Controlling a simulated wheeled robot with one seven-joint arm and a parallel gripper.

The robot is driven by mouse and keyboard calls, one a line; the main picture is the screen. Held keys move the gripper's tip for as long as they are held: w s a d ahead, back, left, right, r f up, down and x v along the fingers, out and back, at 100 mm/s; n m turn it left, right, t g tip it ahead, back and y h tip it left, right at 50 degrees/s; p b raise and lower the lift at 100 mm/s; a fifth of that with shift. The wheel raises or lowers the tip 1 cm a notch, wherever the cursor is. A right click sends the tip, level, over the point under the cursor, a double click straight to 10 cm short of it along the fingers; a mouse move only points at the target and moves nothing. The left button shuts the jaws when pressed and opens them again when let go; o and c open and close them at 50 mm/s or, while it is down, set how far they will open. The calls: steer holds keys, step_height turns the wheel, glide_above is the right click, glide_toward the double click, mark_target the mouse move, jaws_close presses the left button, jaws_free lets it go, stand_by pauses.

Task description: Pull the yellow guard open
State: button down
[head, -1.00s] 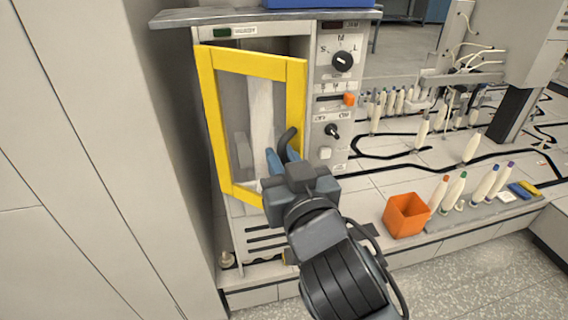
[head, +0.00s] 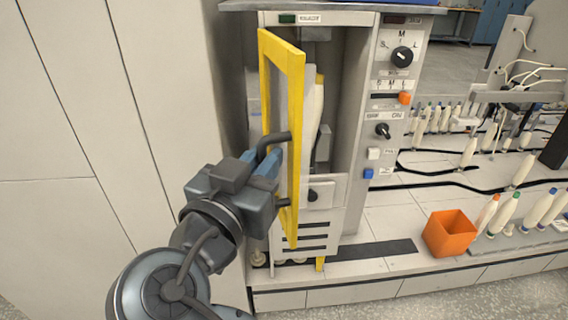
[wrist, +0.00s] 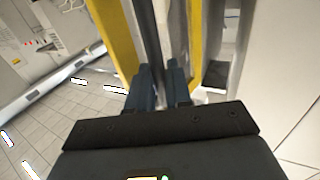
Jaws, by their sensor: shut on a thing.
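The yellow guard (head: 297,90) is a framed door with a clear pane on the front of the grey cabinet. In the head view it stands swung out, seen at a steep angle, with an open gap on its right side. My gripper (head: 268,163) is shut on the guard's dark handle (head: 274,138) from the left. In the wrist view the blue-grey fingers (wrist: 159,80) close around the dark upright bar (wrist: 149,35), between the yellow frame bars (wrist: 112,35).
A white bobbin with a yellow top (head: 314,100) stands inside the cabinet. The control panel (head: 390,110) with knobs and buttons is on the right. An orange bin (head: 450,234) and several bobbins sit further right. A tall pale wall (head: 130,120) is close on the left.

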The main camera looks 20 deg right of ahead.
steer(key=shift+w+a, duration=0.4)
steer(key=shift+a, duration=0.1)
steer(key=shift+r, duration=0.1)
steer(key=c, duration=1.2)
jaws_free()
steer(key=shift+v, duration=3.9)
